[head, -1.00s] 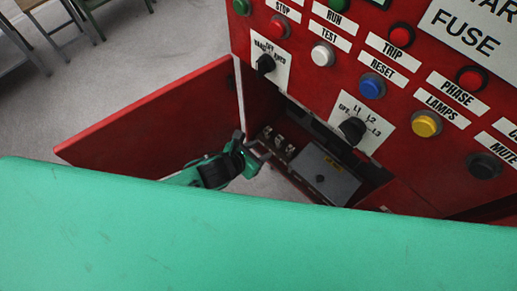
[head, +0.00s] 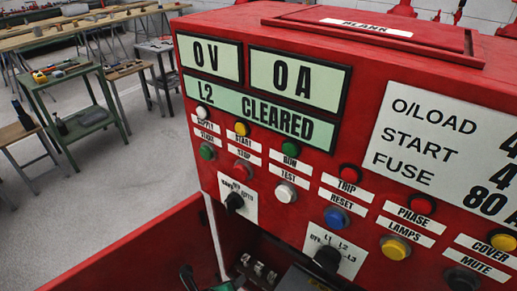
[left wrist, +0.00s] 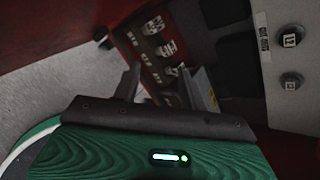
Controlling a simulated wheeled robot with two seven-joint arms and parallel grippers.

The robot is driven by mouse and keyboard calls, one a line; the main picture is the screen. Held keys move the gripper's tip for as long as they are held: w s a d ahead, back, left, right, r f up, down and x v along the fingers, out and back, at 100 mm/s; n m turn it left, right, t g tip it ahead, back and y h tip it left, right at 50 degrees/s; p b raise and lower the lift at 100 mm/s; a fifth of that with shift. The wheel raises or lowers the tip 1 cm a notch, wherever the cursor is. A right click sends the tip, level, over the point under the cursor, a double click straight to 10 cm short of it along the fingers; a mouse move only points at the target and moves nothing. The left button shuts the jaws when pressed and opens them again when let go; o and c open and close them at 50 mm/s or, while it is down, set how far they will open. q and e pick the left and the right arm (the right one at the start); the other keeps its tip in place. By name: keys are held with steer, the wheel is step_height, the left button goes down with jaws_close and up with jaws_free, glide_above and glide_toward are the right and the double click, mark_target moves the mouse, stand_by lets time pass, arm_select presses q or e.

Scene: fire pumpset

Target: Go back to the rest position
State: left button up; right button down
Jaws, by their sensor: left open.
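My left gripper (left wrist: 168,82) is open, with its two grey fingers apart and nothing visible between them. In the left wrist view it points into the red cabinet's lower compartment, towards a row of small metal-and-white fittings (left wrist: 166,49). In the head view only a bit of my green left arm (head: 222,286) shows at the bottom edge, by the compartment opening. My right gripper is in neither view.
The red control panel (head: 290,150) fills the right side, with buttons, a black selector knob (head: 234,202) and a display reading "L2 CLEARED" (head: 262,112). Its open red door (head: 150,245) stands at lower left. Tables (head: 75,90) stand behind, with clear grey floor between.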

arm_select(q)
steer(key=s+a+r+n+g+y, duration=0.1)
steer(key=s+a+n+g+y, duration=0.15)
steer(key=s+a+n, duration=0.9)
steer(key=s+a+r+n+g+y, duration=0.2)
steer(key=s+a+n+g, duration=0.15)
steer(key=n, duration=1.55)
step_height(320, 180, down, 29)
steer(key=s+p, duration=0.2)
steer(key=p, duration=0.2)
steer(key=s+a+f+g+p, duration=0.1)
steer(key=s+a+f+p, duration=0.1)
steer(key=s+f, duration=1.3)
steer(key=s+a, duration=0.1)
steer(key=s, duration=0.2)
steer(key=shift+a+f+g, duration=0.15)
steer(key=shift+a+g, duration=0.2)
steer(key=shift+g, duration=0.05)
steer(key=shift+c, duration=0.4)
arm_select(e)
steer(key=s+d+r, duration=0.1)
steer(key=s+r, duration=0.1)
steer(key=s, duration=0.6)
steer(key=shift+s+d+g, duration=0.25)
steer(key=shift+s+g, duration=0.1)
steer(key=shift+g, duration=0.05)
